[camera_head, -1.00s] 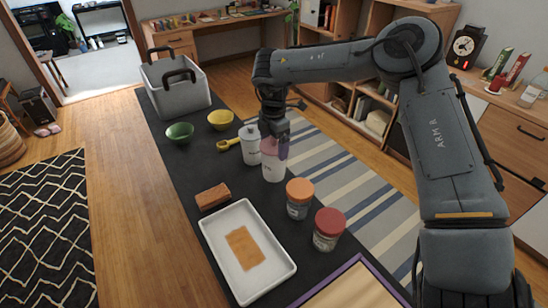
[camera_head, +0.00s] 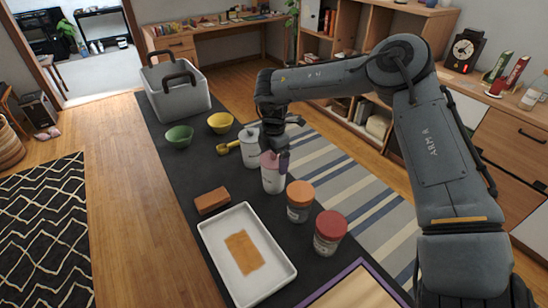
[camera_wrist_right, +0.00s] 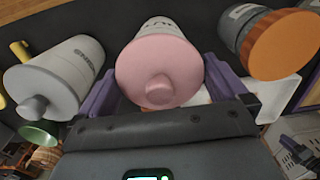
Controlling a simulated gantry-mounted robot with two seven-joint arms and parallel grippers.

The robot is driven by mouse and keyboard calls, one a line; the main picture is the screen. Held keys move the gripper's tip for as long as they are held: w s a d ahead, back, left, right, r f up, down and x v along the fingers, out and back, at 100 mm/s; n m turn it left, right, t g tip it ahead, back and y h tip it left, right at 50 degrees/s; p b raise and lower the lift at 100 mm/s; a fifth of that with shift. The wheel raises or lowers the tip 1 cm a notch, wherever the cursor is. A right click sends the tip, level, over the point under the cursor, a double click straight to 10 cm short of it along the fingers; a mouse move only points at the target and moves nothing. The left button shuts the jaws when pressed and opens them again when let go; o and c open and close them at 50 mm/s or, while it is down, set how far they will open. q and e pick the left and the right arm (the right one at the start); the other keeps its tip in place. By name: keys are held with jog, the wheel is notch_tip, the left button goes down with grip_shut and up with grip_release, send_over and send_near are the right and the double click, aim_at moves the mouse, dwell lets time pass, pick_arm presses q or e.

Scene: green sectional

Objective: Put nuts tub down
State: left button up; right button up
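A white tub with a pink lid (camera_head: 272,183) is upright at the right edge of the dark table, with its base at or very close to the tabletop. Its label is too small to read for sure. My right gripper (camera_head: 275,155) is over its top. In the right wrist view the purple fingers of my right gripper (camera_wrist_right: 162,75) lie against both sides of the pink-lidded tub (camera_wrist_right: 158,70); I see no clear gap.
A white canister (camera_head: 250,150) stands close behind the tub, an orange-lidded jar (camera_head: 299,207) and red-lidded jar (camera_head: 328,238) in front. A white tray (camera_head: 282,270), brown block (camera_head: 211,201), bowls and a grey basket (camera_head: 182,100) share the table (camera_head: 195,165).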

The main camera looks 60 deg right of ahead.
jog(key=shift+r, duration=0.45)
notch_tip(320, 180, up, 12)
jog(key=p, duration=0.2)
jog(key=shift+f+p, duration=0.25)
jog(key=shift+p, duration=0.15)
